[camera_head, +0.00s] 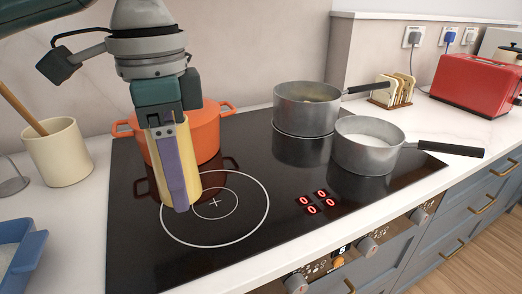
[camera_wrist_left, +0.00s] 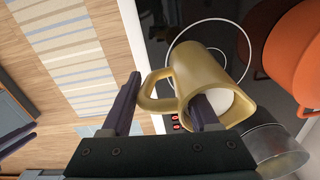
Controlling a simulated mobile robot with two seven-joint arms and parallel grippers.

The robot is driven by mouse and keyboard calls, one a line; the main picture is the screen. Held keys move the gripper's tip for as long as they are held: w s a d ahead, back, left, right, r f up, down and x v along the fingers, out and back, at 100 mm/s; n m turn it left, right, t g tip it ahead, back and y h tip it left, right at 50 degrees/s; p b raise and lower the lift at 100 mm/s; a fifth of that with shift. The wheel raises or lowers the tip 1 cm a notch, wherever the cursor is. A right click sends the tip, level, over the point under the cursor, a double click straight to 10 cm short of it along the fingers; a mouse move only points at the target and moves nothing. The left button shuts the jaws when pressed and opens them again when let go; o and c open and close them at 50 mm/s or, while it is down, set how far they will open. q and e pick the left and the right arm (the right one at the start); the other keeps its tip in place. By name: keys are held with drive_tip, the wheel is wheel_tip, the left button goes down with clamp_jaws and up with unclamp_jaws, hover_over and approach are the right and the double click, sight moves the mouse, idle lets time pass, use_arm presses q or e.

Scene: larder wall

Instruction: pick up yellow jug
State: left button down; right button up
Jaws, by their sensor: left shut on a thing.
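The yellow jug (camera_head: 190,160) is over the front-left ring of the black hob in the head view, partly hidden behind my left gripper (camera_head: 178,200). In the left wrist view the jug (camera_wrist_left: 198,72) shows its open mouth and its handle. My left gripper (camera_wrist_left: 165,100) is shut on the jug. One finger reaches into the mouth and the other is outside, on the handle side. I cannot tell whether the jug's base touches the hob. Dark purple bars at the left edge of the wrist view look like my right gripper (camera_wrist_left: 16,143); its opening is unclear.
An orange pot (camera_head: 205,130) stands close behind the jug. Two grey saucepans, one at the back (camera_head: 305,110) and one in front (camera_head: 368,150), stand on the right of the hob (camera_head: 260,245). A cream crock (camera_head: 58,155) and blue tray (camera_head: 22,255) are at left.

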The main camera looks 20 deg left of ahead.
use_arm(q)
drive_tip(key=shift+r+p, duration=0.6)
drive_tip(key=shift+r, duration=4.6)
